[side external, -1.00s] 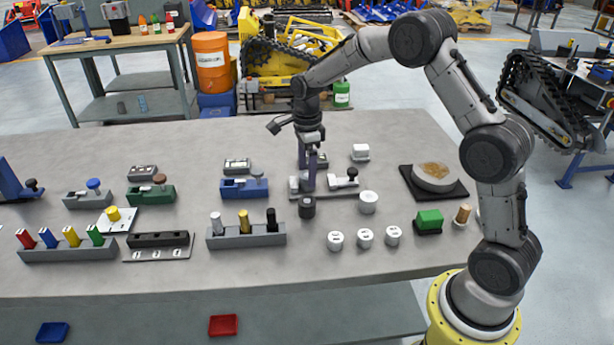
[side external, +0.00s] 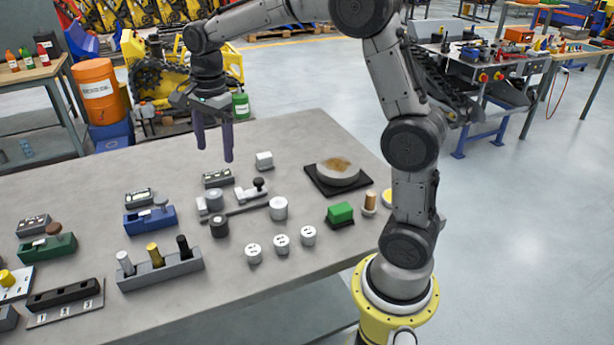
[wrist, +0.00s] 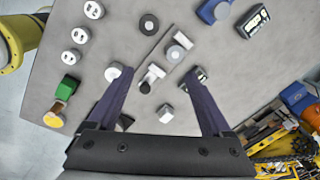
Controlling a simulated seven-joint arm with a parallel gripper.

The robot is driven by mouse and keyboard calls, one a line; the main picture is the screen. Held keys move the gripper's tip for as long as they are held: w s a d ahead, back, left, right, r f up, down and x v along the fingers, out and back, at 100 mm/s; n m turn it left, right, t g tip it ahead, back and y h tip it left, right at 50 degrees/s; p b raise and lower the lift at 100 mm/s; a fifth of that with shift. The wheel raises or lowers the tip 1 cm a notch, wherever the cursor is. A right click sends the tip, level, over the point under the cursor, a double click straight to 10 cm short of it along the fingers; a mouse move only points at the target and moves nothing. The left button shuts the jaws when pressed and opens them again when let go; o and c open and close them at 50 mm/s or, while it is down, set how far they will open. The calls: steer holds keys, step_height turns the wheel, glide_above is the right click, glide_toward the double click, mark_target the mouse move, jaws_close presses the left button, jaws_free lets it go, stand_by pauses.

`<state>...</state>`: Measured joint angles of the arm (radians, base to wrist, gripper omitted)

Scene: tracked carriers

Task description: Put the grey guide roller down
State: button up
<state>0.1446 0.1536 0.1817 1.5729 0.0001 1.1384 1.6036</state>
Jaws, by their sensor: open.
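The grey guide roller (side external: 215,199) stands upright at the left end of a flat grey rail fixture (side external: 243,210).
A black cylinder (side external: 219,226) stands close in front of the roller. A white cylinder (side external: 278,208) and a small lever block (side external: 254,190) are at the right. A three-peg holder (side external: 160,270) and a blue block (side external: 150,220) stand left.

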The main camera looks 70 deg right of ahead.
steer(key=s+a+r+n+t, duration=0.1)
steer(key=s+a+r+n, duration=0.1)
steer(key=s+n, duration=0.45)
steer(key=s+a+r+n+t, duration=0.25)
steer(key=s+n, duration=0.25)
steer(key=s, duration=0.3)
steer(key=s+a+f+n+t, duration=0.1)
steer(key=s+f+n, duration=0.2)
steer(key=s+n, duration=0.5)
steer(key=s, duration=0.2)
steer(key=shift+s+a+f, duration=0.15)
steer(key=shift+s+a, duration=0.15)
steer(key=shift+s, duration=0.05)
